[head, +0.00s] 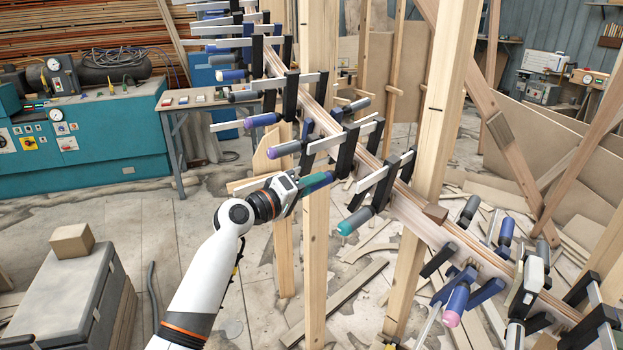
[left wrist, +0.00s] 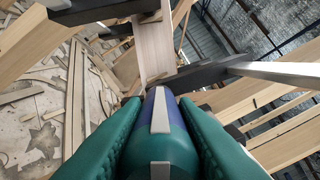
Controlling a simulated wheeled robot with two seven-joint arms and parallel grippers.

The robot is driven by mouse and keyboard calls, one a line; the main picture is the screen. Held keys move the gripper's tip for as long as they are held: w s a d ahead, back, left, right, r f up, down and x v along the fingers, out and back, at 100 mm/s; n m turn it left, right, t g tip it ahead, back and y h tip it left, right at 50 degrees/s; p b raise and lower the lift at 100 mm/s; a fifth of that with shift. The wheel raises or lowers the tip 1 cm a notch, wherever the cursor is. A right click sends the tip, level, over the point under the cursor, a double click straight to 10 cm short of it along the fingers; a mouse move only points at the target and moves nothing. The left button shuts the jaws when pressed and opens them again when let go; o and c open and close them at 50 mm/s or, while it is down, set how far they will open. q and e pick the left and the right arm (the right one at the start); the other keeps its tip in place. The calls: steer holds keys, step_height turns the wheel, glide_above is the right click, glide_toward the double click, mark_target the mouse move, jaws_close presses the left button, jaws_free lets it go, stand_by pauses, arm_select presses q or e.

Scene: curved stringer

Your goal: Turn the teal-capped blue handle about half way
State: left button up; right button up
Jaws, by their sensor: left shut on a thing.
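My left gripper (head: 316,183) reaches in from the left in the head view, with its green fingers at a clamp handle on the curved wooden stringer (head: 430,232). In the left wrist view its two fingers (left wrist: 160,125) are shut on the teal-capped blue handle (left wrist: 177,107), one on each side. The handle has a teal near end, a blue-purple far part and pale grey marks along its top. In the head view the fingers mostly hide this handle. My right gripper (head: 527,284) seems to show at the lower right among clamps; its fingers are not clear.
Several other clamps line the stringer, including another teal-ended handle (head: 356,221) just right of my gripper and a pink-ended one (head: 285,149) above it. Wooden posts (head: 316,240) stand close by. A grey box (head: 68,295) is at left; wood scraps litter the floor.

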arm_select(q)
steer(key=n+p, duration=0.2)
steer(key=n, duration=0.2)
steer(key=shift+n+p, duration=0.5)
steer(key=shift+n, duration=0.3)
steer(key=shift+f, duration=0.1)
steer(key=o, duration=1)
steer(key=shift+a, duration=0.1)
